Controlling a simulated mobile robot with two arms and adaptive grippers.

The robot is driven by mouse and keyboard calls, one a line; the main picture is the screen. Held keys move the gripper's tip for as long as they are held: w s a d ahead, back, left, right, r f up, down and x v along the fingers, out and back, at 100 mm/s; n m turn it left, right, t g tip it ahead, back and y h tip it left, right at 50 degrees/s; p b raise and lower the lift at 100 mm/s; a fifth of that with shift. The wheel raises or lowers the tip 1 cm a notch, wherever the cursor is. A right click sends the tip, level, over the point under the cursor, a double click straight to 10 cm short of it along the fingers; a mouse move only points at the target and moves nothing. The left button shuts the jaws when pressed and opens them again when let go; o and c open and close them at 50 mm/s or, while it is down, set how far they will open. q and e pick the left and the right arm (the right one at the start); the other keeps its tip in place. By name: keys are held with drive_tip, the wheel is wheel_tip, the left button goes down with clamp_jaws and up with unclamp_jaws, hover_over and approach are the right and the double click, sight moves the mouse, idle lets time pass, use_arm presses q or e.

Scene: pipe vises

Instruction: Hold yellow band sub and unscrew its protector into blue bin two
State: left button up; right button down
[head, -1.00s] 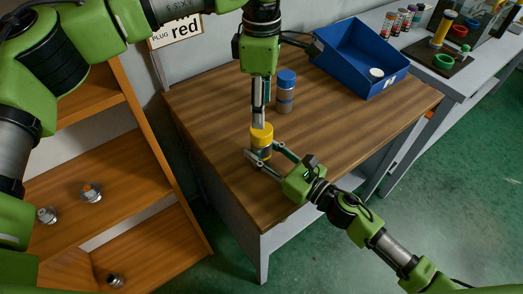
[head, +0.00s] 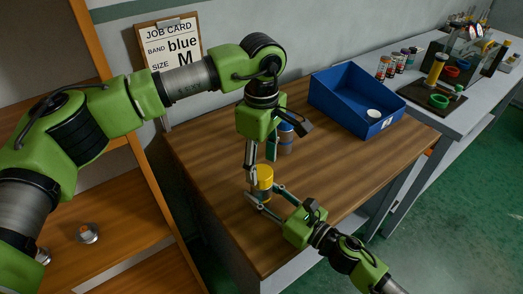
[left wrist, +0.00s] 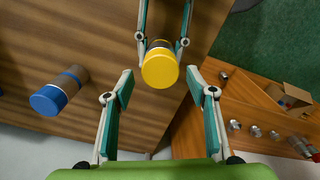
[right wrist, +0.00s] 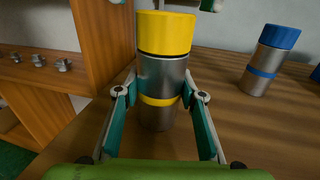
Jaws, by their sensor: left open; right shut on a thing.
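The yellow band sub (right wrist: 162,75) stands upright on the table, a steel cylinder with a yellow band (right wrist: 160,100) and a yellow protector (right wrist: 165,33) on top. The protector also shows in the head view (head: 265,171) and the left wrist view (left wrist: 160,70). My right gripper (right wrist: 160,88) is shut on the sub's body, around the band. My left gripper (left wrist: 159,80) points down from above, open, with its fingers apart on either side of the protector and not touching it. The blue bin (head: 335,108) is at the table's back right. Its label is too small to read.
A blue-capped sub (head: 285,138) with a blue band stands behind the yellow one, partly hidden by my left gripper. A white disc (head: 374,113) lies in the bin. A shelf with metal fittings (head: 88,233) is at left. The table's right front is clear.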

sight(262, 171)
use_arm(q)
drive_tip(key=shift+f, duration=1.7)
drive_tip(key=c, duration=1.1)
drive_tip(key=n, duration=1.5)
drive_tip(key=shift+n, duration=0.4)
drive_tip(key=n, duration=0.3)
drive_tip(key=shift+n, duration=0.3)
drive_tip(key=shift+r, duration=0.3)
